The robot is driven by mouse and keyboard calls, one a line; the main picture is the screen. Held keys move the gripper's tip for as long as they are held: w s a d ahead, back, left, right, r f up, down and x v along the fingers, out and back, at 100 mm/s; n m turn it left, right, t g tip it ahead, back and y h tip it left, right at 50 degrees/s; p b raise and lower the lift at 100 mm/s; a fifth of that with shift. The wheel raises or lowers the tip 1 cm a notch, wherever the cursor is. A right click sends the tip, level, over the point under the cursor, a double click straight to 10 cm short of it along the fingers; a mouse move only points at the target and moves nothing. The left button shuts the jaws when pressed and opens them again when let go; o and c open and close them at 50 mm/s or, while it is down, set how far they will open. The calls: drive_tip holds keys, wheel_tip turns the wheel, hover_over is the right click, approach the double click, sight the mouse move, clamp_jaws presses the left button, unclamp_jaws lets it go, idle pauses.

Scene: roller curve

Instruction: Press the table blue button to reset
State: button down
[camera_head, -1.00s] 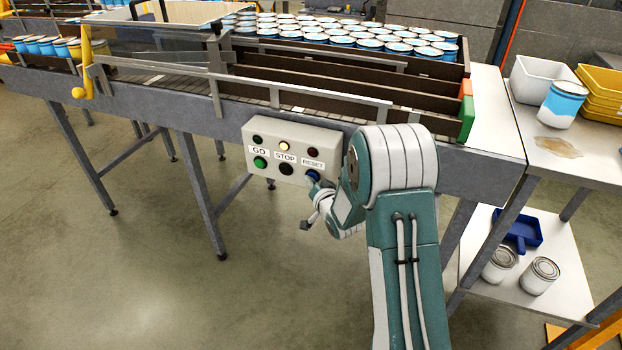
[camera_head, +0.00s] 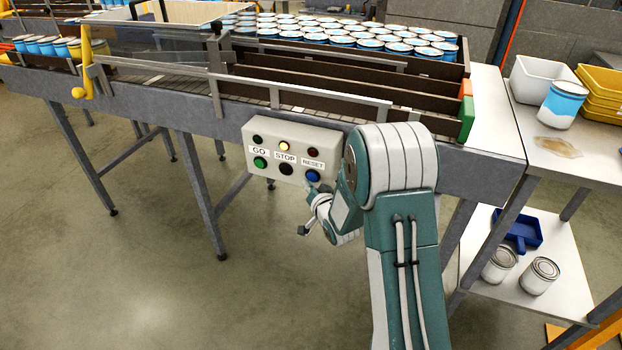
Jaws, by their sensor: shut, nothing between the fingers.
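The blue button (camera_head: 312,176) is on the grey control box (camera_head: 300,133) mounted on the front of the conveyor table, under the RESET label (camera_head: 312,163). The green button (camera_head: 260,163) is under GO and a black button (camera_head: 286,169) is under STOP. The lamp above STOP (camera_head: 283,146) glows pale yellow; the lamps above GO and RESET look dark. My gripper (camera_head: 316,189) is shut and empty, just below the blue button in the picture. Most of the gripper is small and partly hidden by my wrist, and I cannot tell whether it touches the button.
The conveyor (camera_head: 330,100) runs above the box, with many blue cans behind it. A side table at right holds a blue-white can (camera_head: 563,105), a white bin (camera_head: 540,80), yellow trays (camera_head: 598,95) and a brown spill (camera_head: 558,147). The floor at left is open.

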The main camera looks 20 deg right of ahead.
drive_tip(key=s+a, duration=0.1)
drive_tip(key=s, duration=0.1)
drive_tip(key=s+a, duration=0.2)
idle(0.3)
idle(0.5)
drive_tip(key=s+d+r+n+g+h, duration=0.25)
drive_tip(key=s+r+g, duration=0.25)
drive_tip(key=s+r, duration=0.7)
drive_tip(key=s+r+n+g, duration=0.1)
drive_tip(key=s+r+g, duration=0.1)
drive_tip(key=s, duration=0.9)
drive_tip(key=s+a+r+n+g, duration=0.1)
drive_tip(key=s+r+n+g, duration=0.1)
drive_tip(key=s, duration=0.9)
wheel_tip(320, 180, up, 2)
drive_tip(key=shift+s+a+r+g, duration=0.1)
drive_tip(key=shift+s+a+g, duration=0.2)
drive_tip(key=shift+g, duration=0.5)
